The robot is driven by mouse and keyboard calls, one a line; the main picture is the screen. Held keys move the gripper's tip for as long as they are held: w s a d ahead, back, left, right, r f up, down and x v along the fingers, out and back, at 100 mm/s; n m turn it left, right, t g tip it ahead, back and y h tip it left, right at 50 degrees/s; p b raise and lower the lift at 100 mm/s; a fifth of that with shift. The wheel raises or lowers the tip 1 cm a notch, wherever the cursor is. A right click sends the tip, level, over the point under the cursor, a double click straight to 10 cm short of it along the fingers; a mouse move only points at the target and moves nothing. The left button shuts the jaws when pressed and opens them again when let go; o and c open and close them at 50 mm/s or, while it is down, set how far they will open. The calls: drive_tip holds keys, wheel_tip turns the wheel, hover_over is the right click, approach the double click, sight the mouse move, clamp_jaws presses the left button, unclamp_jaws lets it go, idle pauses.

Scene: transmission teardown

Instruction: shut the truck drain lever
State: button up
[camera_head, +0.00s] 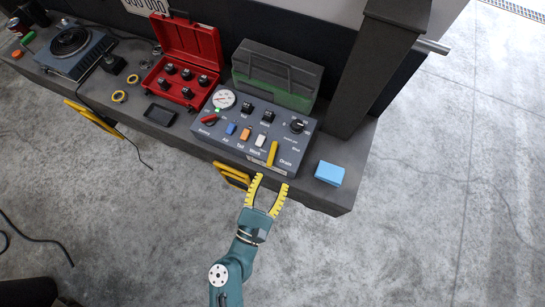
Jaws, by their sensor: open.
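The truck control panel (225,132) is a dark grey box with a gauge, knobs, coloured switches and white labels, on the bench at centre. The drain lever (272,153) is a yellow bar at the panel's front right, beside the "Drain" label. It stands roughly in line with the panel's short side, slightly tilted. My gripper (268,190) has yellow ribbed fingers spread apart and empty. It is just below the lever in the picture, in front of the panel's front edge, and appears not to touch the lever.
A blue block (329,173) lies right of the panel. A dark post (375,70) stands behind it at right. An open red case (187,50) with black sockets and a green-grey box (276,76) are behind. Yellow handles (232,174) hang at the bench front.

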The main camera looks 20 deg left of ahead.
sight(269, 166)
drive_tip(key=s+a+f+n+g+y+b, duration=0.1)
drive_tip(key=s+f+b, duration=0.2)
drive_tip(key=f, duration=0.4)
drive_tip(key=s+a+f+n+g+y+b, duration=0.1)
drive_tip(key=s+f+n+y+b, duration=0.15)
drive_tip(key=f, duration=0.55)
drive_tip(key=shift+m+h, duration=0.35)
drive_tip(key=w+a, duration=0.1)
drive_tip(key=w, duration=0.4)
drive_tip(key=w+a, duration=0.1)
drive_tip(key=w, duration=0.4)
drive_tip(key=w+a, duration=0.1)
drive_tip(key=w, duration=0.5)
drive_tip(key=shift+w+a+r, duration=0.1)
drive_tip(key=shift+a+r, duration=0.1)
drive_tip(key=shift+r, duration=0.1)
clamp_jaws()
